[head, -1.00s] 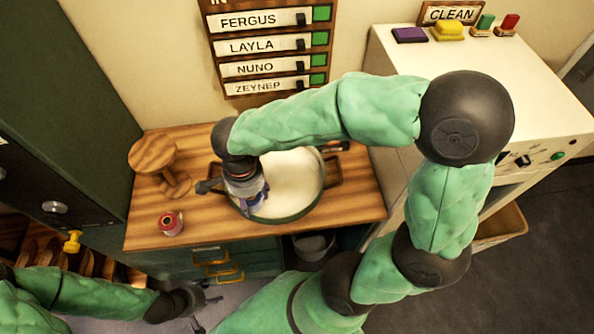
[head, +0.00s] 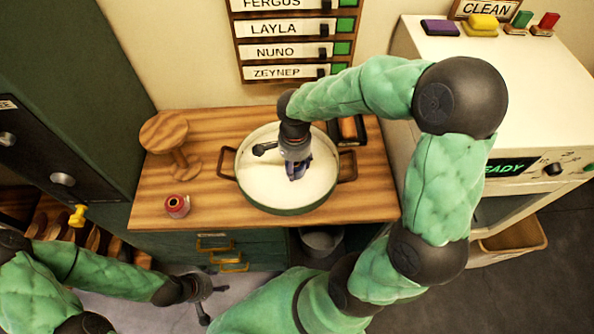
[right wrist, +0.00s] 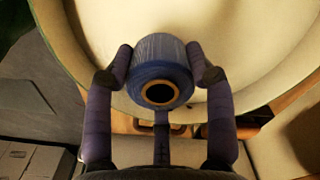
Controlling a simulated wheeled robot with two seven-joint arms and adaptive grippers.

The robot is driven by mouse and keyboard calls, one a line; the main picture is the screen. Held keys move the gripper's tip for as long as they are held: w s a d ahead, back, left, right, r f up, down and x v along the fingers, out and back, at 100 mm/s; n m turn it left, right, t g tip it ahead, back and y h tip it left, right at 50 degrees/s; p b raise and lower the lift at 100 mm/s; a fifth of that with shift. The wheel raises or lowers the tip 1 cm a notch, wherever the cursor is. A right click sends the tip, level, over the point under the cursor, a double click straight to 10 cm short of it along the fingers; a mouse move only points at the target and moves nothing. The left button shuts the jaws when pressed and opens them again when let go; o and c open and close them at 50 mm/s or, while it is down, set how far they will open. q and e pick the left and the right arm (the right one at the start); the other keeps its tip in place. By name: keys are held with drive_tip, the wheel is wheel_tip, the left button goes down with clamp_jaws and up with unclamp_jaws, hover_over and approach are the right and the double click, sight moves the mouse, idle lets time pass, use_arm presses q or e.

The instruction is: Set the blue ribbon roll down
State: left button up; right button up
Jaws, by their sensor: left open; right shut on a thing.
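The blue ribbon roll (right wrist: 158,75) is between the two fingers of my right gripper (right wrist: 165,75), which is shut on it. In the right wrist view its round end with a dark hole faces the camera, and a pale round surface lies beyond it. In the head view my right gripper (head: 296,172) is over the white inside of a wide green-rimmed pan (head: 262,190); the roll is mostly hidden there. I cannot tell whether the roll touches the pan. My left gripper (head: 208,300) is open and empty, low in front of the table.
The pan stands on a wooden table (head: 215,212). A red spool (head: 177,205) and a wooden stand (head: 165,135) are to its left. A dark tray with an orange-brown block (head: 348,128) is behind the pan at right.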

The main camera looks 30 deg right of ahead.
sight(297, 170)
drive_tip(key=shift+w+d+f, duration=0.15)
drive_tip(key=shift+d+f, duration=0.15)
drive_tip(key=shift+f, duration=0.15)
drive_tip(key=shift+d+f+b, duration=0.1)
drive_tip(key=shift+f+b, duration=0.65)
drive_tip(key=shift+f, duration=0.8)
drive_tip(key=shift+f, duration=0.15)
drive_tip(key=o, duration=1.2)
wheel_tip(297, 170, up, 12)
drive_tip(key=p, duration=0.3)
drive_tip(key=shift+p, duration=0.4)
